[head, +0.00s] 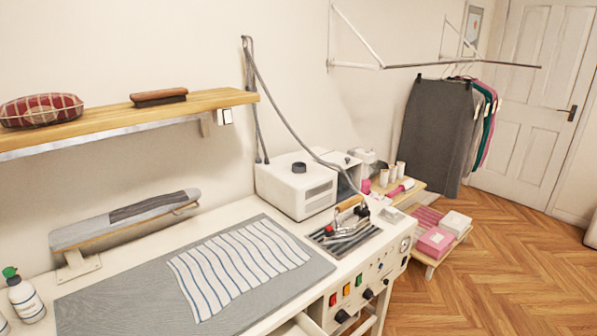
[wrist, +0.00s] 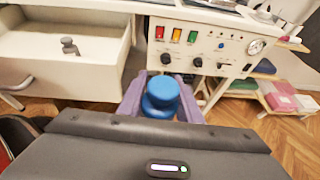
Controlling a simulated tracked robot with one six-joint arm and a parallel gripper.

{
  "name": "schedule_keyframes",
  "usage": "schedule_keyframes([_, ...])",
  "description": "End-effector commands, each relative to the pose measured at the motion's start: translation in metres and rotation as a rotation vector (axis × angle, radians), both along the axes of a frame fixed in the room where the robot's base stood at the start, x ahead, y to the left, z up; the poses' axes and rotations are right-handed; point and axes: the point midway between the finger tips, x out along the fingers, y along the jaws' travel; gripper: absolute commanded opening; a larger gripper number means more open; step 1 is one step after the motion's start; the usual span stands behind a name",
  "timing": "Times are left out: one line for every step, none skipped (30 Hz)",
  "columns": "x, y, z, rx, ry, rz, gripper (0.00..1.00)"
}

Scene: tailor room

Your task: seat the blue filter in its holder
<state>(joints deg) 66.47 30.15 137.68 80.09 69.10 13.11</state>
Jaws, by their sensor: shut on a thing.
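The blue filter (wrist: 160,97) is a round, stepped blue piece in the wrist view. My gripper (wrist: 160,84) is shut on it, with one purple finger on each side. The filter is held in front of the white ironing station's control panel (wrist: 208,45), apart from it as far as I can tell. The filter's underside is hidden behind my wrist housing. I cannot make out the holder in either view. The head view shows the panel (head: 357,293) but neither my gripper nor the filter.
The panel carries coloured switches, black knobs and a gauge (wrist: 256,46). An iron (head: 347,221) rests on top.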

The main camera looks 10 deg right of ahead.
Motion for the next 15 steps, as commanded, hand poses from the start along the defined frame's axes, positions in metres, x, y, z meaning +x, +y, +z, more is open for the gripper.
schedule_keyframes([0.0001,-0.0001,0.0002,0.0,0.0,0.0,0.08])
schedule_keyframes([0.0001,-0.0001,0.0002,0.0,0.0,0.0,0.08])
schedule_keyframes([0.0002,0.0,0.0001,0.0,0.0,0.0,0.08])
schedule_keyframes([0.0002,0.0,0.0001,0.0,0.0,0.0,0.08])
schedule_keyframes([0.0002,0.0,0.0001,0.0,0.0,0.0,0.08])
schedule_keyframes([0.0002,0.0,0.0001,0.0,0.0,0.0,0.08])
schedule_keyframes([0.0001,0.0001,0.0001,0.0,0.0,0.0,0.08])
schedule_keyframes([0.0003,0.0,0.0001,0.0,0.0,0.0,0.08])
schedule_keyframes([0.0006,0.0002,0.0002,0.0,0.0,0.0,0.08])
schedule_keyframes([0.001,0.0004,0.0003,-0.001,0.0,0.0,0.08])
schedule_keyframes([0.0018,0.0009,0.0004,-0.001,0.0,0.0,0.08])
schedule_keyframes([0.0034,0.0016,0.0006,-0.001,0.0,0.0,0.08])
schedule_keyframes([0.0048,0.0024,0.0008,-0.001,0.0,0.0,0.08])
schedule_keyframes([0.0067,0.0031,0.0012,-0.001,-0.001,-0.001,0.08])
schedule_keyframes([0.01,0.0042,0.0016,-0.001,-0.001,-0.003,0.08])
